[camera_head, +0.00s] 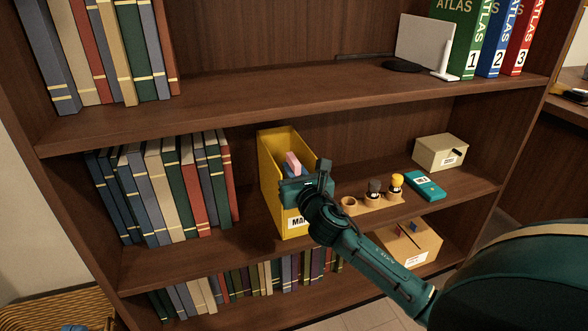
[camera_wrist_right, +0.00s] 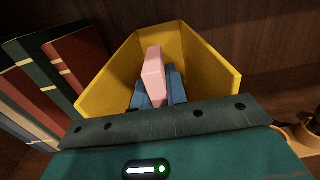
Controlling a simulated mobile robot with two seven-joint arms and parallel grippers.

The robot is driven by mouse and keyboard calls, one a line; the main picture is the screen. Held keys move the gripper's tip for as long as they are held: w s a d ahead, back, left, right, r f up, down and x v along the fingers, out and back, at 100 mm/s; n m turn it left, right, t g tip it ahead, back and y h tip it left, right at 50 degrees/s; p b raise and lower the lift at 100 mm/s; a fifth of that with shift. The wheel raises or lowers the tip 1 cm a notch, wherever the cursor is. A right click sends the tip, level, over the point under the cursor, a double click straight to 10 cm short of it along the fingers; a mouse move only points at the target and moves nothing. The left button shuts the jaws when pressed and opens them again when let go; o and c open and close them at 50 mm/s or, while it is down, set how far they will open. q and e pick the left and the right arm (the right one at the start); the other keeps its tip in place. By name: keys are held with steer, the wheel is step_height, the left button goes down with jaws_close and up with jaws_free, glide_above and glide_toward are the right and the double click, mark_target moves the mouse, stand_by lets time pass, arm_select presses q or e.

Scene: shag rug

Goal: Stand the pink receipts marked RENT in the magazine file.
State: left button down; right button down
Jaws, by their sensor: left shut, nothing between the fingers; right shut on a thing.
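The yellow magazine file (camera_head: 268,165) stands on the middle shelf, open at the top; its white front label is partly covered by my right arm. It also shows in the wrist view (camera_wrist_right: 208,70). My right gripper (camera_head: 290,171) is at the file's mouth, its fingers reaching inside between the walls. It is shut on a pink bundle (camera_head: 292,159), which stands up between the blue fingers in the wrist view (camera_wrist_right: 153,75). No RENT mark is readable on it. The bundle's lower end is hidden, so I cannot tell whether it touches the file's bottom. My left gripper is out of view.
A row of books (camera_head: 165,185) stands left of the file. Right of it are a wooden holder with small stamps (camera_head: 374,189), a teal box (camera_head: 425,186) and a beige box (camera_head: 440,152). The upper shelf (camera_head: 300,95) is above; a cardboard box (camera_head: 415,243) is below.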

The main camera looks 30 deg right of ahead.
arm_select(q)
steer(key=shift+f+b, duration=0.55)
steer(key=shift+f, duration=0.15)
arm_select(e)
steer(key=shift+f, duration=1.35)
steer(key=c, duration=1.3)
jaws_free()
arm_select(q)
steer(key=shift+r, duration=0.15)
arm_select(e)
steer(key=shift+s+a+p, duration=0.1)
steer(key=shift+s+p, duration=0.25)
steer(key=shift+s, duration=0.1)
arm_select(q)
steer(key=shift+s+n+g+y+p, duration=0.1)
steer(key=shift+n+g+y+p, duration=0.25)
steer(key=shift+p, duration=0.95)
arm_select(e)
steer(key=shift+r+v, duration=0.15)
steer(key=shift+v, duration=1.9)
steer(key=shift+r+v, duration=0.15)
steer(key=shift+v, duration=1.9)
steer(key=shift+r+v, duration=0.2)
steer(key=shift+v, duration=1.8)
